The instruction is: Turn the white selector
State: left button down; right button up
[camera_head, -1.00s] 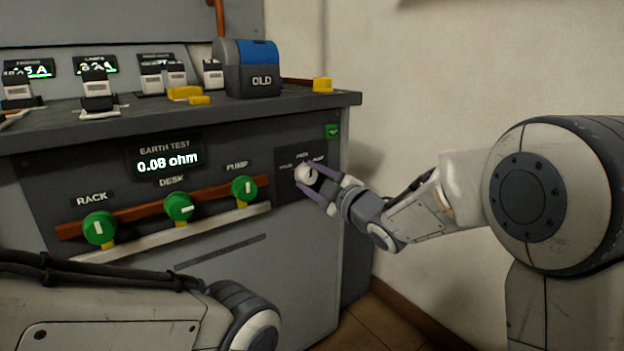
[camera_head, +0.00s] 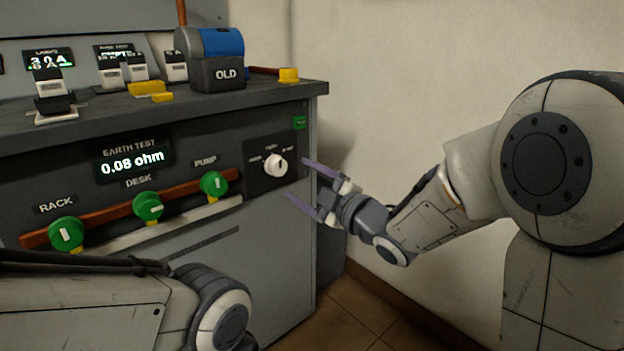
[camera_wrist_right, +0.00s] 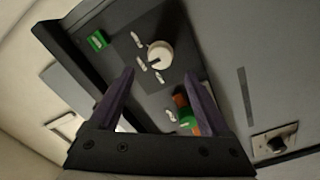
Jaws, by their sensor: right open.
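The white selector (camera_head: 276,165) is a round knob on a dark plate at the right end of the grey cabinet front. It also shows in the right wrist view (camera_wrist_right: 160,54), with a dark pointer mark on its face. My right gripper (camera_head: 296,179) is open and empty, its purple fingers just right of and below the selector, apart from it. In the right wrist view the fingers (camera_wrist_right: 160,82) are spread, with the selector beyond their tips. My left arm crosses the lower left of the head view; its gripper is out of frame.
Green knobs marked RACK (camera_head: 66,233), DESK (camera_head: 148,206) and PUMP (camera_head: 214,184) sit left of the selector along a brown bar. The EARTH TEST display (camera_head: 133,161) reads 0.08 ohm. A blue and grey OLD block (camera_head: 217,72) stands on the cabinet top. A wall is at right.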

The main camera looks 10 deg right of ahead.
jog(key=v, duration=0.3)
jog(key=shift+w, duration=0.1)
jog(key=s+f+m+g+h+p, duration=0.1)
jog(key=s+m+g+h+p, duration=0.3)
jog(key=s, duration=0.7)
jog(key=s+a+f+m+g+h+p, duration=0.1)
jog(key=s+m+g+h+p, duration=0.15)
jog(key=s+g+p, duration=0.55)
jog(key=s+f+m+g+h+p, duration=0.1)
jog(key=s+m+g+h, duration=0.25)
jog(key=s, duration=0.95)
notch_tip(320, 180, up, 37)
jog(key=m+p, duration=0.1)
jog(key=p, duration=3.6)
jog(key=shift+w+f+y, duration=0.15)
jog(key=shift+w+y, duration=0.15)
jog(key=shift+w, duration=0.1)
